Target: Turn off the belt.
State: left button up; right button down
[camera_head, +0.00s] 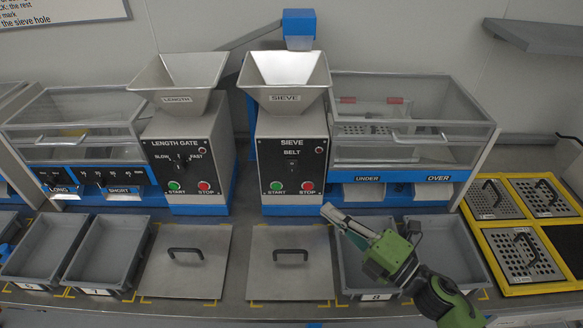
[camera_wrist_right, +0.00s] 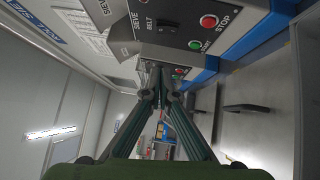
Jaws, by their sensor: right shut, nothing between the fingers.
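The sieve machine's front panel (camera_head: 291,150) carries a small dark BELT switch (camera_head: 292,166), a green START button (camera_head: 276,186) and a red STOP button (camera_head: 308,186). The switch's setting is too small to read. In the right wrist view the panel shows turned, with the BELT switch (camera_wrist_right: 167,28), red button (camera_wrist_right: 208,21) and green button (camera_wrist_right: 195,45). My right gripper (camera_head: 327,210) is shut and empty, below and slightly right of the STOP button, apart from the panel. Its closed fingers (camera_wrist_right: 160,72) show in the wrist view. My left gripper is out of view.
A length gate machine (camera_head: 182,150) with its own START and STOP buttons stands to the left. Open grey bins (camera_head: 106,250) stand at left, others under my right arm. A clear-covered unit (camera_head: 410,115) stands right.

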aim_at(292, 166)
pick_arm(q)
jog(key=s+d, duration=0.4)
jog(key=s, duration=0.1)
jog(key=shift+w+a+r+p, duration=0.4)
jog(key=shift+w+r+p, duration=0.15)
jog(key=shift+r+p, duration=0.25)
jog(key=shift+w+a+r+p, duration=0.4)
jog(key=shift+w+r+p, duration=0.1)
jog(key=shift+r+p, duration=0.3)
pick_arm(e)
jog(key=shift+w+d+x, duration=0.3)
jog(key=shift+d+x, duration=0.05)
jog(key=shift+x, duration=1.8)
jog(key=shift+w+d+x, duration=0.3)
jog(key=shift+w+x, duration=0.05)
jog(key=shift+x, duration=1.85)
jog(key=shift+w+d+x, duration=0.3)
jog(key=shift+d+x, duration=0.05)
jog(key=shift+x, duration=1.8)
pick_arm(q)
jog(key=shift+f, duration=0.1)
pick_arm(e)
jog(key=shift+r, duration=0.1)
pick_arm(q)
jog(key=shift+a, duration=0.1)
